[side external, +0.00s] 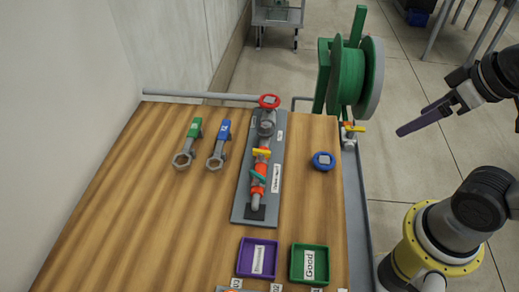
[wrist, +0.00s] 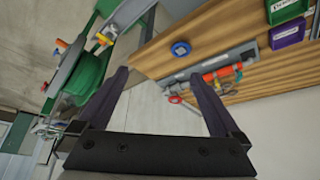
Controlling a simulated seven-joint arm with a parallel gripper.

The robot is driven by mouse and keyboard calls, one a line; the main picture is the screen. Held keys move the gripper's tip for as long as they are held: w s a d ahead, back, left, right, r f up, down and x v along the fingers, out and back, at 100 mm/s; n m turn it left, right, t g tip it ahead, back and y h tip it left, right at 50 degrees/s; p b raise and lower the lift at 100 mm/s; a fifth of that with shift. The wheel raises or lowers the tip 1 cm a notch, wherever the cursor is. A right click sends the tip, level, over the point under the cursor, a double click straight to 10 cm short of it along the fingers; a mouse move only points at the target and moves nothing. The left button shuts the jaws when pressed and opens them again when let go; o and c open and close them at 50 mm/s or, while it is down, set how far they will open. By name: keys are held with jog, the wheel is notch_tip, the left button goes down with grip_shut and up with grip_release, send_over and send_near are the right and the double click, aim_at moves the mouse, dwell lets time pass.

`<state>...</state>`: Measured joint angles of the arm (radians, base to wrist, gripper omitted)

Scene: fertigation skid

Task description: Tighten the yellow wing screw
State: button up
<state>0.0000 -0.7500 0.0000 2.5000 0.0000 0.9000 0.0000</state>
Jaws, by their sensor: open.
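A yellow wing-shaped piece (side external: 261,152) sits across the pipe assembly on the grey plate (side external: 243,208), between the grey valve body and the orange-red fittings. A second yellow piece (side external: 356,128) sticks out beside the base of the hose reel, past the table's right edge. I cannot tell for sure which is the wing screw. My gripper (side external: 405,130) hangs in the air to the right of the table, apart from both. In the wrist view my gripper (wrist: 160,74) has its two dark fingers spread with nothing between them. The pipe assembly (wrist: 215,73) shows there beyond the right finger.
A green hose reel (side external: 352,72) stands at the table's back right corner. A red handwheel (side external: 269,101) tops the pipe. A blue round knob (side external: 323,161), green wrench (side external: 188,143), blue wrench (side external: 219,145), purple tray (side external: 241,257) and green tray (side external: 294,263) rest on the wooden table.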

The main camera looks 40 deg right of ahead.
jog(key=c, duration=0.4)
jog(key=w+r+n, duration=0.1)
jog(key=w, duration=0.1)
jog(key=w+a+r+n, duration=0.1)
jog(key=r, duration=0.1)
jog(key=shift+w+a+t+y, duration=0.15)
jog(key=shift+w+t+y, duration=0.15)
jog(key=shift+w+t, duration=0.1)
jog(key=c, duration=0.4)
jog(key=shift+o, duration=0.2)
jog(key=n+g+y, duration=0.2)
jog(key=n+g, duration=0.1)
jog(key=n, duration=0.3)
send_over(262, 151)
jog(key=s+d, duration=0.4)
notch_tip(262, 151, down, 4)
jog(key=x, duration=1.3)
jog(key=shift+a+f, duration=0.1)
jog(key=shift+a, duration=0.25)
grip_shut()
